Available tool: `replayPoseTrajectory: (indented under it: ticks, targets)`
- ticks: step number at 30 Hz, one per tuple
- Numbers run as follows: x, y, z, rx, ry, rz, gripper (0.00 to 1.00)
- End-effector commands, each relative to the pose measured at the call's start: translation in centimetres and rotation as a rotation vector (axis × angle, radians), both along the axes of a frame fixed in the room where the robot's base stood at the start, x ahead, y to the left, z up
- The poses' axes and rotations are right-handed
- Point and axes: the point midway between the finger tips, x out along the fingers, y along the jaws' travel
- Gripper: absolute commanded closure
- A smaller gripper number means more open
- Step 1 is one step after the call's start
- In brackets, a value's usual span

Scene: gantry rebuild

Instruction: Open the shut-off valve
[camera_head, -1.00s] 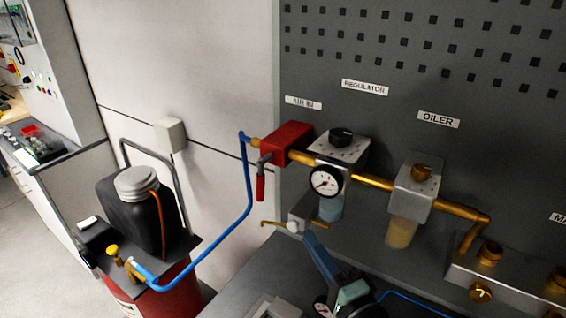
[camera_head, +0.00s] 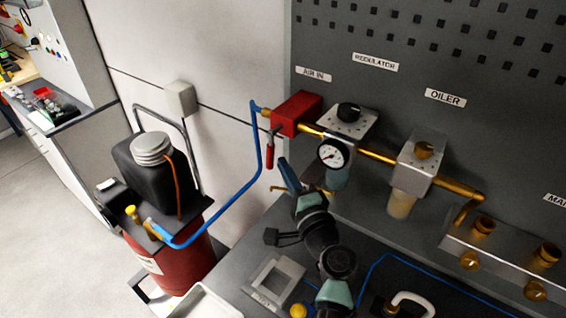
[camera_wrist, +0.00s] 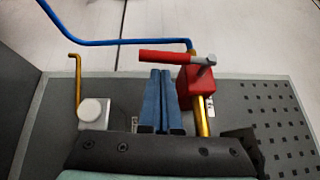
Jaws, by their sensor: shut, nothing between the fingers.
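The shut-off valve is a red block (camera_head: 297,112) on the brass pipe under the AIR IN label. Its red lever handle (camera_head: 270,152) hangs down, crosswise to the pipe. In the wrist view the valve block (camera_wrist: 190,92) is right of the fingertips, and the handle (camera_wrist: 165,55) lies just beyond them. My gripper (camera_head: 284,162) is shut and empty, its blue fingers pressed together close to the handle's lower right in the head view. The wrist view also shows the fingers (camera_wrist: 160,75); whether they touch the handle I cannot tell.
The regulator gauge (camera_head: 332,154) and oiler (camera_head: 419,165) are right of the valve. A blue hose (camera_head: 222,212) runs from the valve to the cart's red tank (camera_head: 180,258). A white round knob (camera_wrist: 93,112) with a bent brass pipe is left of my fingers in the wrist view.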

Motion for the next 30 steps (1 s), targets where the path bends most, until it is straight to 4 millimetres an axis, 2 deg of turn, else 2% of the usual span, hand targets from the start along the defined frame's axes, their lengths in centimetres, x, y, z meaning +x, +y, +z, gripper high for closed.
replayPoseTrajectory:
  ticks: [30]
  targets:
    - [0.45, 0.88, -0.39, 0.048, -0.035, 0.000, 1.00]
